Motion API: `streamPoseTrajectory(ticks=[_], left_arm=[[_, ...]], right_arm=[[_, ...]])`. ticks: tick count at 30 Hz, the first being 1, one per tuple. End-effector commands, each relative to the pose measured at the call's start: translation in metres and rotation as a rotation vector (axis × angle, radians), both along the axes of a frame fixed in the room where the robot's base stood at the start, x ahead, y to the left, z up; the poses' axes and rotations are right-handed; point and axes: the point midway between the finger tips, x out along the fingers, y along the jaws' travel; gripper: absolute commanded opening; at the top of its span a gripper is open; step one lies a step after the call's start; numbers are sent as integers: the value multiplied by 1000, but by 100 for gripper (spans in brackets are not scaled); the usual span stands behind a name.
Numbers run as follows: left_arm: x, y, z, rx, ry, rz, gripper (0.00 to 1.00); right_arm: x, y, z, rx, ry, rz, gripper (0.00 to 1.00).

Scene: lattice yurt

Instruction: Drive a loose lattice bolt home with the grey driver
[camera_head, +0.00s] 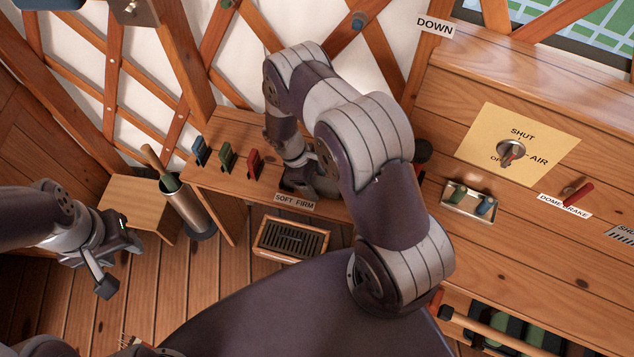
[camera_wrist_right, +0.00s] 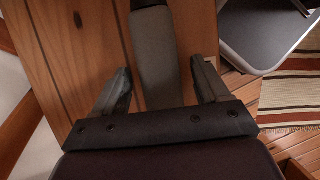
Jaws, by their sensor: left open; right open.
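In the right wrist view, a long grey handle, seemingly the grey driver (camera_wrist_right: 154,55), lies over the wooden shelf top. My right gripper (camera_wrist_right: 160,75) is open, with one finger on each side of the handle and a gap showing on both sides. In the head view my right gripper (camera_head: 308,185) is low over the shelf, mostly hidden by my own arm. The lattice (camera_head: 190,65) carries bolt heads, including a blue-grey one (camera_head: 358,20); I cannot tell which is loose. My left gripper (camera_head: 118,270) is open and empty at the left, above the floor.
Blue (camera_head: 200,151), green (camera_head: 227,160) and red (camera_head: 254,164) levers stand on the shelf (camera_head: 225,180). A metal canister (camera_head: 188,208) holding rods stands left of it. A floor grate (camera_head: 291,238) is in front. A wooden console (camera_head: 500,215) fills the right.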

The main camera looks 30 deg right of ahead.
Motion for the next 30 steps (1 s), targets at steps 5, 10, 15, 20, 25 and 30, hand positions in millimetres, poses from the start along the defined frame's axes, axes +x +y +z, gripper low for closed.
streamPoseTrajectory(ticks=[5, 10, 15, 20, 25, 30], left_arm=[[0, 0, 0, 0, 0, 0, 45], [0, 0, 0, 0, 0, 0, 45], [0, 0, 0, 0, 0, 0, 45], [0, 0, 0, 0, 0, 0, 45], [0, 0, 0, 0, 0, 0, 45], [0, 0, 0, 0, 0, 0, 45]], right_arm=[[0, 0, -2, 0, -1, 0, 74], [0, 0, -2, 1, -1, 0, 32], [0, 0, -1, 0, -2, -1, 0], [0, 0, 0, 0, -2, -1, 0], [1, 0, 10, -1, -3, -1, 0], [1, 0, 37, 0, -4, -1, 0]])
